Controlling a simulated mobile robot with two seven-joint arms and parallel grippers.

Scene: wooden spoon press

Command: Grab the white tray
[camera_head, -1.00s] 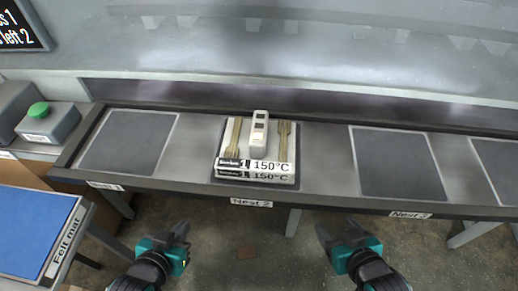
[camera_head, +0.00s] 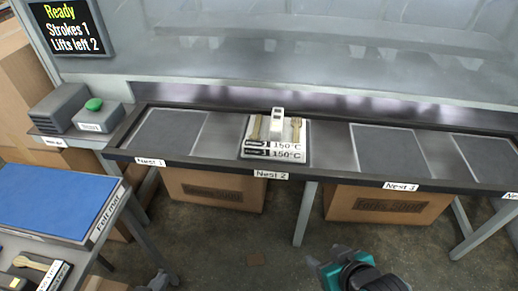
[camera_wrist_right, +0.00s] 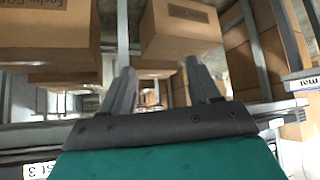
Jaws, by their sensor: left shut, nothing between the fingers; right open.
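The white tray (camera_head: 287,140) lies on Nest 2 of the long metal bench. It carries wooden utensils (camera_head: 296,128) and an upright white block (camera_head: 277,121), and its front labels read 1 and 150°C. My right gripper (camera_head: 326,257) is open and empty, low in front of the bench and well short of the tray. Its open fingers also show in the right wrist view (camera_wrist_right: 160,72), where no tray is visible. My left gripper (camera_head: 156,282) is shut, only partly visible at the bottom edge, apart from the tray.
Dark pads of Nest 1 (camera_head: 168,132) and Nest 3 (camera_head: 383,149) are empty. A green button box (camera_head: 98,117) stands at the bench's left end. A blue felt mat (camera_head: 55,200) and another wooden utensil (camera_head: 31,263) lie at left. Cardboard boxes (camera_head: 213,188) stand under the bench.

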